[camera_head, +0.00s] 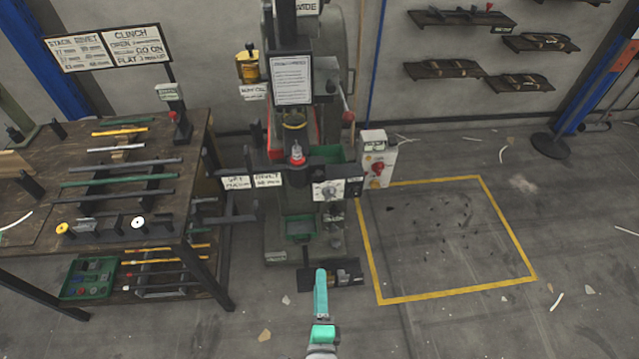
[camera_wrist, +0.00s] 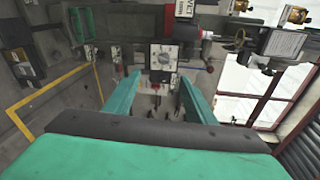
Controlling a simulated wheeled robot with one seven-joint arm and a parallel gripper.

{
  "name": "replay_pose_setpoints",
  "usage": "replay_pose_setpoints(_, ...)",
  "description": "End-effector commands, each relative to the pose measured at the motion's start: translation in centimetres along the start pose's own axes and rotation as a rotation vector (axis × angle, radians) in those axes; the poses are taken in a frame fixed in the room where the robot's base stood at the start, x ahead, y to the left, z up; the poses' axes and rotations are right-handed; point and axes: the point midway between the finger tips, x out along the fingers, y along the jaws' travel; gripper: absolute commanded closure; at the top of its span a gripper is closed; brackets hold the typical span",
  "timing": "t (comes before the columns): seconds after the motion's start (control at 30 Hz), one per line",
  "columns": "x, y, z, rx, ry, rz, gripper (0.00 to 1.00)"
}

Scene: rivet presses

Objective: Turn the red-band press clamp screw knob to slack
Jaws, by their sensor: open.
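The press (camera_head: 291,145) stands in the middle of the head view, with red side parts around its ram. On its front is a white plate with a round grey knob (camera_head: 330,190), which looks like the clamp screw knob; its lettering is too small to read. In the wrist view the same knob (camera_wrist: 165,57) shows just beyond the fingertips. My gripper (camera_wrist: 160,79) is open and empty, its two teal fingers apart. The plate lies ahead of the gap between them, with no contact visible. In the head view my teal gripper (camera_head: 321,290) is in front of and below the press.
A white box with a red knob (camera_head: 377,168) is to the right of the press. A workbench (camera_head: 120,220) with rods stands at left. A yellow-outlined floor area (camera_head: 450,235) at right is free of large objects. Shelves (camera_head: 445,68) hang on the back wall.

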Motion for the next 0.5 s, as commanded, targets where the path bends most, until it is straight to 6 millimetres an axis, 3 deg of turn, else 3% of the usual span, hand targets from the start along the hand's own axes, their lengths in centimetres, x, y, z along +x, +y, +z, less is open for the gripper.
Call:
replay_pose_setpoints(0.03, 2.0, -0.7, -0.2, 0.108, -0.004, -0.017, 0.50)
replay_pose_setpoints(0.3, 11.3, -4.4, -0.5, 0.713, -0.074, -0.053, 0.50)
replay_pose_setpoints(0.5, 16.2, -7.7, -0.6, 1.054, -0.137, -0.055, 0.50)
